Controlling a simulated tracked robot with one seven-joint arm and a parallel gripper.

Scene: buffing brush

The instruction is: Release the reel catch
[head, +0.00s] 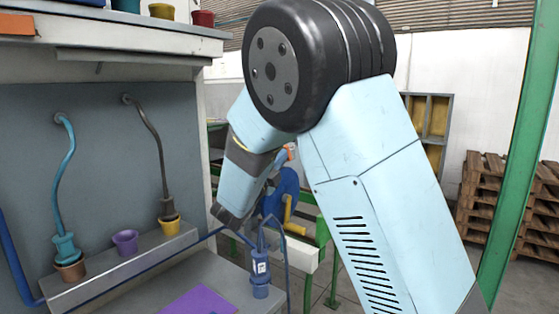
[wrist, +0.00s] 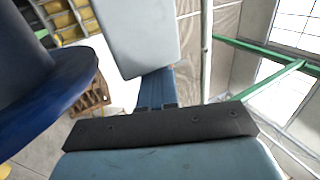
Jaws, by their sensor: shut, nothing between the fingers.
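A blue reel (head: 286,188) with a yellow lever-like part (head: 290,213) stands behind my arm, near the middle of the head view. An orange part (head: 291,153) shows at its top. I cannot tell which part is the catch. In the wrist view a large, dark blue round body (wrist: 45,85), likely the reel, fills the left side, close to my gripper. My gripper (wrist: 155,92) shows as narrow blue fingers together beyond a dark bar, with nothing between them. In the head view the dark end of my arm hangs just left of the reel, and its fingers are unclear.
A grey bench with a purple sheet (head: 200,301) and a blue labelled device (head: 261,270) is in front. Pots (head: 125,242) and hanging hoses (head: 158,150) line the left panel. A green post (head: 520,150) and stacked pallets (head: 500,205) stand right.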

